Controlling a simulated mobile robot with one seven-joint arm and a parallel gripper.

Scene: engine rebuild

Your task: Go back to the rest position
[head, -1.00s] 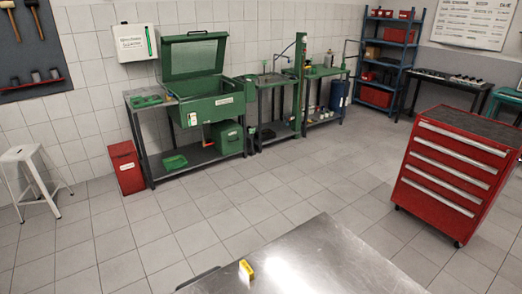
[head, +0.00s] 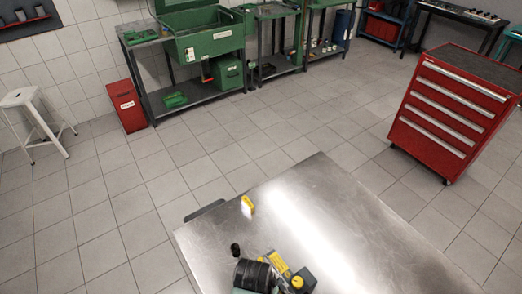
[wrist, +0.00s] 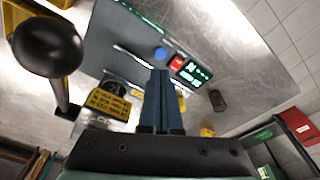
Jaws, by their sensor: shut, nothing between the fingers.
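My gripper (wrist: 160,76) shows in the wrist view with its two blue-grey fingers together and nothing between them. It is over the steel table (wrist: 250,55), apart from the things lying there as far as I can tell. In the head view I cannot clearly make out my gripper. The steel table (head: 330,215) shows at the bottom of that view.
The table bears a yellow item (head: 247,206), a small black piece (head: 235,249) and a dark cylinder (head: 254,275). A black knob (wrist: 47,47) is close on the wrist view's left. A red tool cabinet (head: 455,110) stands right; floor between is clear.

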